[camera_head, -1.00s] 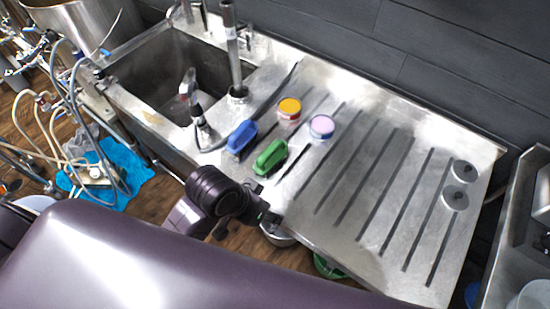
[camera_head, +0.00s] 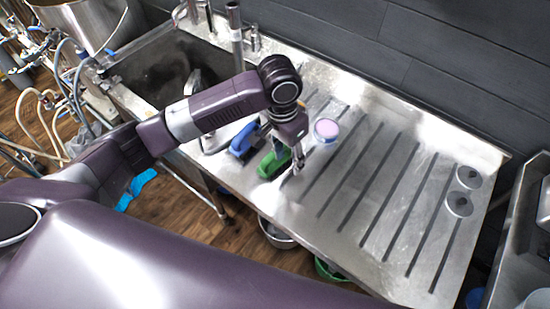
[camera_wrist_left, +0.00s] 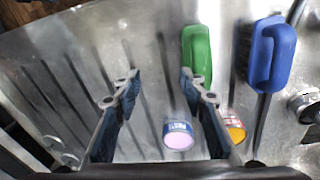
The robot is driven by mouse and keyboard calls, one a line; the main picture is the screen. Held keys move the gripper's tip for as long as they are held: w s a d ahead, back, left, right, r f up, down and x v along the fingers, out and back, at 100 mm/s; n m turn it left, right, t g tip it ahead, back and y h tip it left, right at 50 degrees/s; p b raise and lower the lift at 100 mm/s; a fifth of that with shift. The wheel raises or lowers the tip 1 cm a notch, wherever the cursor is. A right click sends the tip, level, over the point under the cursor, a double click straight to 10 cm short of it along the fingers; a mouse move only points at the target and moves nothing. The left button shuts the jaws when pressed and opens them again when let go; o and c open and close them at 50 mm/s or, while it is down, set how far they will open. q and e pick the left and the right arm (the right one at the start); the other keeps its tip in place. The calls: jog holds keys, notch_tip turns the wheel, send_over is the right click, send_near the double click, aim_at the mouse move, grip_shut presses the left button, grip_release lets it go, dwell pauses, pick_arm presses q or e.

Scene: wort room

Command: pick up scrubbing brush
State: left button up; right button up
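A green scrubbing brush (camera_head: 272,164) lies on the steel drainboard near its front edge. A blue scrubbing brush (camera_head: 242,138) lies beside it, nearer the sink. My left gripper (camera_head: 296,163) hangs over the board just right of the green brush, partly covering it from the head. In the left wrist view the gripper (camera_wrist_left: 159,76) is open, with bare steel between its fingers. There the green brush (camera_wrist_left: 197,50) lies beyond the tip of the right finger, outside the gap. The blue brush (camera_wrist_left: 272,55) is farther right. My right gripper is out of view.
A tub with a pink lid (camera_head: 326,130) stands behind the gripper. An orange-lidded tub (camera_wrist_left: 236,130) shows partly behind the right finger in the wrist view. The sink (camera_head: 165,75) is left. The grooved drainboard (camera_head: 345,215) is clear to the right.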

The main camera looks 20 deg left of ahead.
aim_at(268, 166)
pick_arm(q)
jog(key=shift+n+y, duration=0.6)
jog(key=w+a+r, duration=0.1)
jog(key=a, duration=0.1)
jog(key=w+a+r, duration=0.2)
jog(key=shift+a+r, duration=0.1)
jog(key=f, duration=0.2)
jog(key=f+p, duration=0.1)
jog(key=f, duration=0.1)
jog(key=f+p, duration=0.1)
jog(key=f, duration=0.1)
jog(key=shift+w+a+f, duration=0.25)
jog(key=shift+f, duration=0.55)
grip_shut()
